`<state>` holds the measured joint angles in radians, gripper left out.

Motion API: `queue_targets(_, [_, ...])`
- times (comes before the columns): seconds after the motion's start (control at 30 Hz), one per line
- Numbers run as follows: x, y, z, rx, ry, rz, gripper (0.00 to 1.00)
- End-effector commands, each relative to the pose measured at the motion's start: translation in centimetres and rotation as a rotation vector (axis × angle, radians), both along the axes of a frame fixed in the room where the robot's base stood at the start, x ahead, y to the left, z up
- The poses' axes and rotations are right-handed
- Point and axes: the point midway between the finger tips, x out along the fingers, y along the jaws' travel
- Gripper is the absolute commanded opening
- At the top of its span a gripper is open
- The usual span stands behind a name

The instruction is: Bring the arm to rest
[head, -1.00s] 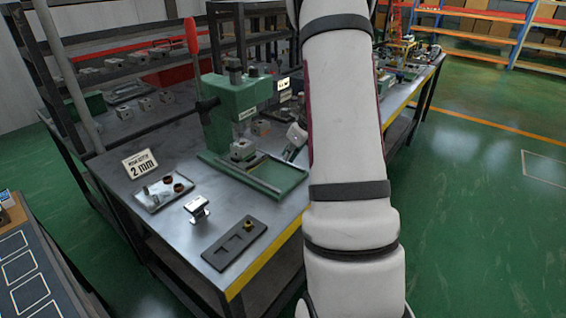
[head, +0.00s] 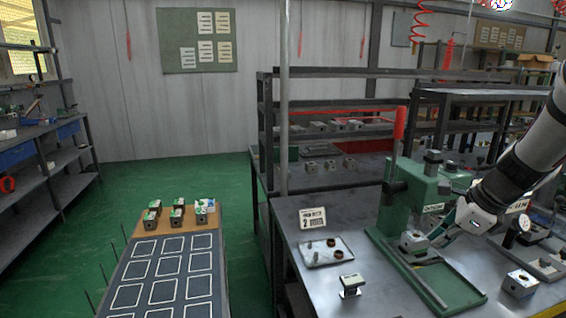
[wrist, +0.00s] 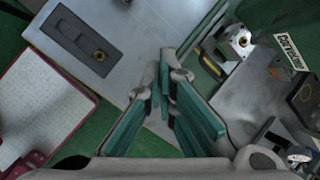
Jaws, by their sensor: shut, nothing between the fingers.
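My arm comes in from the right edge of the head view and slopes down to the left over the workbench (head: 300,282). My gripper (head: 437,236) is beside the green press (head: 410,195), partly blending with the things behind it. In the wrist view my gripper (wrist: 167,72) shows its teal-padded fingers closed together at the tips, with nothing between them. The fingers point over the bench, between a dark recessed plate (wrist: 75,36) with a brass ring and a metal block (wrist: 238,42) on the press. I cannot tell whether the fingers touch anything.
A "2 mm" sign (head: 312,217), a tray with rings (head: 327,253) and a metal block (head: 351,286) lie on the bench. A board with white outlines (head: 165,268) and valve blocks (head: 205,213) stands left. Green floor (head: 95,215) is clear further left.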

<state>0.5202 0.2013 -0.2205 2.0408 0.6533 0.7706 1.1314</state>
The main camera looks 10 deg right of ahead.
Motion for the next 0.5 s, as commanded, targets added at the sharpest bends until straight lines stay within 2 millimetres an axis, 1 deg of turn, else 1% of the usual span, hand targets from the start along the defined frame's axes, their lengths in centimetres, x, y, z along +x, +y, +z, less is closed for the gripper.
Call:
queue_targets(0.03, [-0.6, 2.7, 1.9, -0.046, -0.017, 0.126, 0.00])
queue_targets(0.07, [-1.1, 4.1, 2.8, -0.075, -0.025, 0.204, 0.00])
queue_targets(0.1, [-1.8, 6.1, 3.7, -0.112, -0.033, 0.310, 0.00])
queue_targets(0.17, [-3.0, 8.7, 5.1, -0.173, -0.049, 0.466, 0.00])
queue_targets(0.2, [-4.0, 10.4, 6.0, -0.214, -0.057, 0.570, 0.00])
queue_targets(0.27, [-5.6, 12.8, 7.1, -0.277, -0.072, 0.725, 0.00])
queue_targets(0.3, [-6.7, 14.2, 7.7, -0.320, -0.082, 0.827, 0.00])
queue_targets(0.37, [-8.5, 16.2, 8.6, -0.387, -0.095, 0.982, 0.00])
queue_targets(0.4, [-9.8, 17.4, 9.1, -0.432, -0.102, 1.081, 0.00])
queue_targets(0.47, [-11.7, 19.0, 9.6, -0.501, -0.114, 1.233, 0.00])
queue_targets(0.5, [-13.1, 20.0, 10.0, -0.550, -0.121, 1.331, 0.00])
